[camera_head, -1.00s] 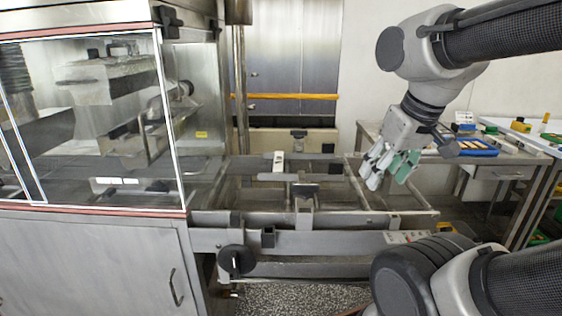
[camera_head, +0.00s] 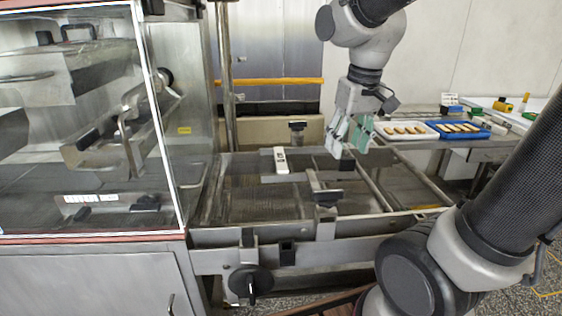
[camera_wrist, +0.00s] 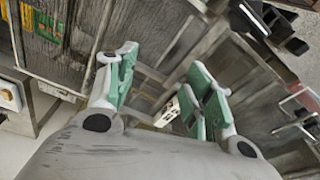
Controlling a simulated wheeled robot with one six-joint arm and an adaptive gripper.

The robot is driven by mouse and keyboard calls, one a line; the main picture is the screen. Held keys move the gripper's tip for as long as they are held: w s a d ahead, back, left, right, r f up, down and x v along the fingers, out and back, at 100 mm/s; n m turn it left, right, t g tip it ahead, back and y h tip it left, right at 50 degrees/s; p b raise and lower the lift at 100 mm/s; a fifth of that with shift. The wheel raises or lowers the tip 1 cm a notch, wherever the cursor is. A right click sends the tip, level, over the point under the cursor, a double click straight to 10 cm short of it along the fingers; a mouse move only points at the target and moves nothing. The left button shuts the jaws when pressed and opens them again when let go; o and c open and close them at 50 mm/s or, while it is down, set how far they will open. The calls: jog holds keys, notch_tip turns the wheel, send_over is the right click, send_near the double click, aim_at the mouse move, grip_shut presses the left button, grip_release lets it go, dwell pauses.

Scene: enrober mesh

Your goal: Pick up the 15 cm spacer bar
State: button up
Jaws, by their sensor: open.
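A short white bar with dark markings (camera_head: 281,160), which looks like the spacer bar, lies at the back of the metal frame, left of my gripper. Its markings are too small to read. My gripper (camera_head: 347,148) hangs over the right part of the frame, open and empty, with green pads on its fingers. In the wrist view a white piece with dark marks (camera_wrist: 168,112) shows beyond the open fingers (camera_wrist: 162,85), partly hidden by the right-hand finger. It looks like the same bar, apart from the fingers.
A glass-sided machine (camera_head: 85,120) stands at the left. The metal frame (camera_head: 345,228) has rails, a black knob (camera_head: 250,281) and upright clamps (camera_head: 326,197). At the right, a white tray (camera_head: 390,145) and a blue tray (camera_head: 440,135) hold several bars on a bench.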

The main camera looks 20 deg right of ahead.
aim_at(280, 157)
jog(key=w+a+f+m, duration=0.1)
jog(key=w+a, duration=0.2)
jog(key=w, duration=0.2)
jog(key=w+a+f+g, duration=0.1)
jog(key=w+a+f, duration=0.1)
jog(key=w+a, duration=0.2)
jog(key=w+a+f+m, duration=0.1)
jog(key=w+a, duration=0.2)
jog(key=w, duration=0.5)
jog(key=shift+w+a+f+m+g, duration=0.15)
jog(key=shift+a+f+m+g, duration=0.15)
jog(key=shift+a+g, duration=0.1)
jog(key=shift+w+a+f, duration=0.1)
jog(key=shift+w, duration=0.2)
jog(key=f, duration=0.5)
jog(key=d+f, duration=0.1)
jog(key=f, duration=0.1)
jog(key=shift+w+f, duration=0.2)
jog(key=shift+w, duration=0.05)
jog(key=shift+c, duration=0.2)
jog(key=c, duration=1.1)
